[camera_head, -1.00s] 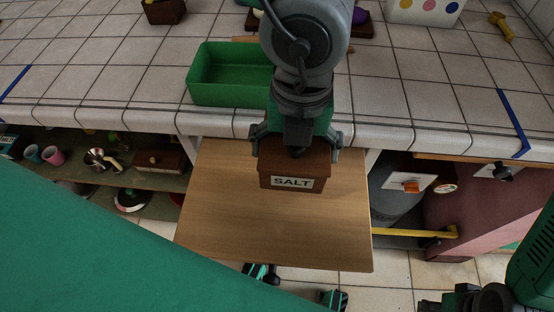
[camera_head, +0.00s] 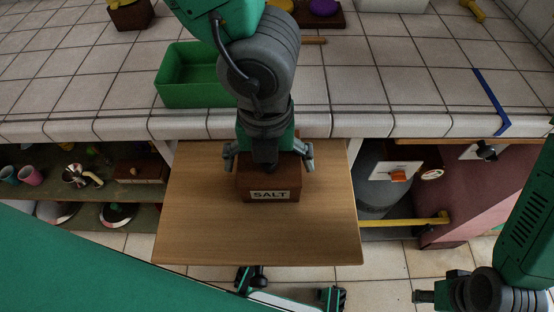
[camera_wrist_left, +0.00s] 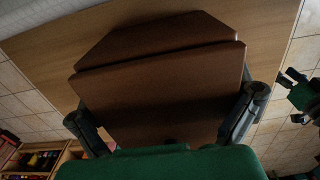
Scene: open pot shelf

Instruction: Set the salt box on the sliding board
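The salt box (camera_head: 268,183) is brown with a white SALT label and stands upright over the wooden sliding board (camera_head: 260,235). I cannot tell for sure whether its base touches the board. My left gripper (camera_head: 268,157) reaches down from above, with its fingers on both sides of the box, shut on it. In the left wrist view the box (camera_wrist_left: 160,100) fills the space between the fingers, and the board (camera_wrist_left: 262,30) lies behind it. My right gripper (camera_head: 428,296) is at the lower right, away from the box; its fingers are not clear.
A green bin (camera_head: 190,85) stands on the tiled counter (camera_head: 350,95) behind the board. Shelves with cups (camera_head: 30,175) and pots are at left. A grey container (camera_head: 372,180) and a yellow bar (camera_head: 405,221) are at right. The board's front half is bare.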

